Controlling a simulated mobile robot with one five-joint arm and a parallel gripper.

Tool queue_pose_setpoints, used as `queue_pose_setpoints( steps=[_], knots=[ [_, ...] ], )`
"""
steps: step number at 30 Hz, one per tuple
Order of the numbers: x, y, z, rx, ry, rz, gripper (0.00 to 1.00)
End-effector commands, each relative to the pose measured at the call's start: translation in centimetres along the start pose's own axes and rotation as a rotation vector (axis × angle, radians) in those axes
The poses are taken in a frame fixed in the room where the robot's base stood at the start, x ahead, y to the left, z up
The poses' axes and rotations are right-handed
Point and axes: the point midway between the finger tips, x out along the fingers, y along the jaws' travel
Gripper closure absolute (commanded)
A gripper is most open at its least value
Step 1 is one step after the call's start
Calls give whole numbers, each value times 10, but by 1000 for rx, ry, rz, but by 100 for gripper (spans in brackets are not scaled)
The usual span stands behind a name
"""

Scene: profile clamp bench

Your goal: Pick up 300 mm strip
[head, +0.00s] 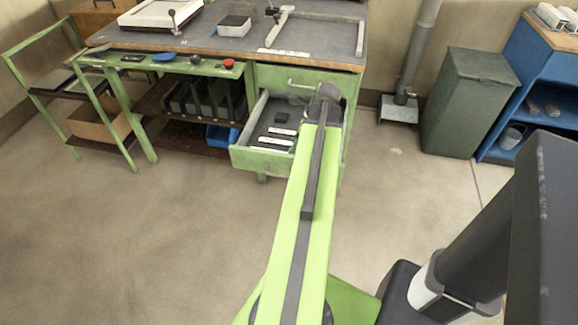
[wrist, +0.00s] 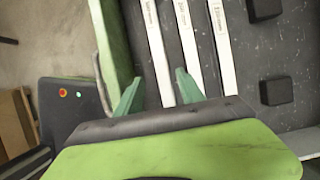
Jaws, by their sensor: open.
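Three white strips lie side by side in the open drawer in the wrist view: a left strip (wrist: 157,48), a middle strip (wrist: 188,48) and a right strip (wrist: 222,47). Each has small dark print near its far end, too small to read, so I cannot tell which is the 300 mm strip. My gripper (wrist: 160,76) is open and empty above the drawer. The left strip runs between its two green fingers in the picture; the right finger overlaps the middle strip. In the head view, my arm partly hides the drawer (head: 238,157).
Two black blocks (wrist: 263,9) (wrist: 276,90) lie on the drawer floor right of the strips. The green drawer wall (wrist: 116,45) and handle (wrist: 101,85) are at left. Another pale strip (head: 284,53) lies on the bench top (head: 215,45). The floor before the bench is clear.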

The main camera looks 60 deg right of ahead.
Motion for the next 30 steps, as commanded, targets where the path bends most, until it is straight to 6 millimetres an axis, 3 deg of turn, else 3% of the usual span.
queue_pose_setpoints(
  steps=[5,12,20,30],
  knots=[
    [11,-1,-4,0,0,0,55],
    [50,-2,-11,-2,0,1,55],
    [50,-2,-9,0,0,0,55],
    [50,-2,-9,0,0,0,98]
  ],
)
